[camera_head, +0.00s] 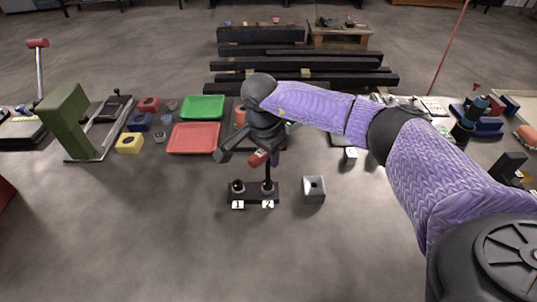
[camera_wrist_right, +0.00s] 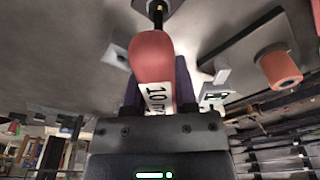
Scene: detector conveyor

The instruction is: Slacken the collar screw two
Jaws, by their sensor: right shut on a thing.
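A dark base plate (camera_head: 252,193) lies on the bench with two collar screws and white labels 1 and 2. Collar screw two (camera_head: 268,186) is the right one, above label 2 (camera_head: 267,204). My right gripper (camera_head: 264,153) is above it, shut on a red-handled driver (camera_head: 259,157) with a white label. In the right wrist view the label on the red handle (camera_wrist_right: 152,58) reads "10 m", the rest hidden. The driver's dark shaft (camera_head: 268,172) runs down to screw two and appears to meet it; the exact seating is too small to tell. My left gripper is out of view.
A grey block with a hole (camera_head: 314,190) stands right of the plate. Red (camera_head: 194,138) and green (camera_head: 203,107) trays lie behind left, beside coloured blocks. A tall green stand (camera_head: 68,120) is at the left. The bench in front of the plate is clear.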

